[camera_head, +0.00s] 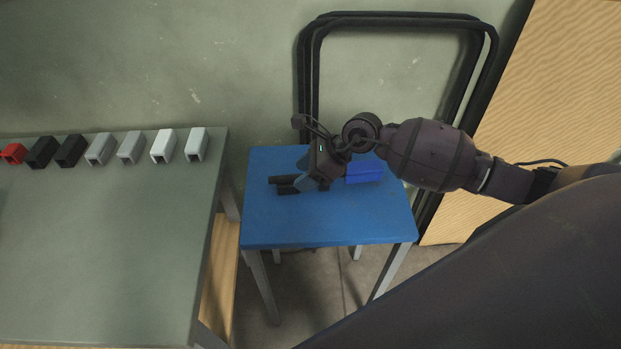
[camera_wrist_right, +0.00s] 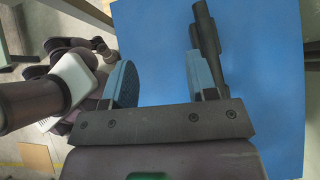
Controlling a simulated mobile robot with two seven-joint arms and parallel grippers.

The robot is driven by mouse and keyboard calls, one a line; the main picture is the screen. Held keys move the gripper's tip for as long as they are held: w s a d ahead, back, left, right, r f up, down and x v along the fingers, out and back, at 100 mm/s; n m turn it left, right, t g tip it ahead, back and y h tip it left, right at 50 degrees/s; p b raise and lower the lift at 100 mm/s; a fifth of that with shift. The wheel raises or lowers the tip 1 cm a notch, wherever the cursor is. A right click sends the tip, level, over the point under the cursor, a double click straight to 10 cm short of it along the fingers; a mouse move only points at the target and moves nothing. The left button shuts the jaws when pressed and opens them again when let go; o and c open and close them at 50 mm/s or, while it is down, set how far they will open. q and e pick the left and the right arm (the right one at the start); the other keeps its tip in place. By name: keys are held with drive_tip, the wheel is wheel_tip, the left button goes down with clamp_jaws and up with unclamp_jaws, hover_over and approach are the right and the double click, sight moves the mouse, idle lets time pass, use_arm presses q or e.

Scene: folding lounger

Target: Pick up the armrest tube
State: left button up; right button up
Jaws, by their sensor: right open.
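In the right wrist view the dark tube (camera_wrist_right: 208,45) runs along the right finger of my right gripper (camera_wrist_right: 160,82). It is not between the two pads, and the gap between them shows only blue surface. I cannot tell whether the finger touches the tube. My left gripper is not seen in the head view.
The blue stool (camera_head: 325,228) also bears a bright blue block (camera_head: 364,173) right of the gripper. A black tubular frame (camera_head: 390,20) leans on the wall behind. A grey table (camera_head: 100,250) at left carries a row of several coloured brackets (camera_head: 130,148).

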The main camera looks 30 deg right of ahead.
drive_tip(key=w+d+n+h, duration=0.2)
drive_tip(key=w+d+h, duration=0.15)
drive_tip(key=d, duration=0.35)
drive_tip(key=shift+g+h, duration=0.3)
drive_tip(key=shift+h, duration=0.15)
drive_tip(key=shift+s+x, duration=0.15)
drive_tip(key=shift+x, duration=1.5)
drive_tip(key=shift+s+x, duration=0.15)
drive_tip(key=shift+x, duration=1.55)
drive_tip(key=shift+s+x, duration=0.15)
drive_tip(key=shift+x, duration=1.5)
drive_tip(key=shift+f, duration=0.1)
drive_tip(key=shift+c, duration=0.3)
clamp_jaws()
